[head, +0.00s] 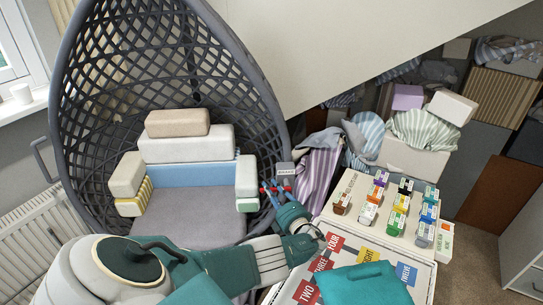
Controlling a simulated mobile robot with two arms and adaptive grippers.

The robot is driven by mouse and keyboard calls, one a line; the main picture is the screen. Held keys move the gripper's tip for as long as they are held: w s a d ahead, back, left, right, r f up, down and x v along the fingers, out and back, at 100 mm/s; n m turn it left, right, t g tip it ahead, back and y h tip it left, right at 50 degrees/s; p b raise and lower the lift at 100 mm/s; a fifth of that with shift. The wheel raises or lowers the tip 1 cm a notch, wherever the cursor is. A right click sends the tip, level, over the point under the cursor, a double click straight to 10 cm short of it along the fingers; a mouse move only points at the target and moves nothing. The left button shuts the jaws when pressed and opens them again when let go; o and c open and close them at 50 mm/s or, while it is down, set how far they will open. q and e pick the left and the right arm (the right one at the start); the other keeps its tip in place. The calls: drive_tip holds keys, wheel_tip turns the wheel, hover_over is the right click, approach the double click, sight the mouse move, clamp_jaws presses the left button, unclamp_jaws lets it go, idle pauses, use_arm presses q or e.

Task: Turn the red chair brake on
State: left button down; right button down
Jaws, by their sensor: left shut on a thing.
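A dark grey woven egg-shaped chair (195,75) fills the left and middle of the head view, with a grey seat (190,218). A small grey box-like piece (285,169) shows just beyond the fingers. My left arm covers the chair's lower front. My right gripper is not in view.
Padded blocks, including a tan one (177,123), line the seat. At right, a white box (352,200) bears several small coloured cartons. Number cards such as a red one (334,242) lie in front. Boxes and striped cloths (425,130) crowd the back right. A radiator (45,235) stands left.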

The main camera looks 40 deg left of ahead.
use_arm(q)
drive_tip(key=shift+r, duration=0.1)
drive_tip(key=c, duration=1.5)
unclamp_jaws()
drive_tip(key=shift+s+d+f, duration=0.15)
drive_tip(key=shift+d+f, duration=0.05)
drive_tip(key=shift+d, duration=0.65)
drive_tip(key=v, duration=1)
drive_tip(key=shift+s+d+r, duration=0.1)
drive_tip(key=shift+d+r, duration=0.05)
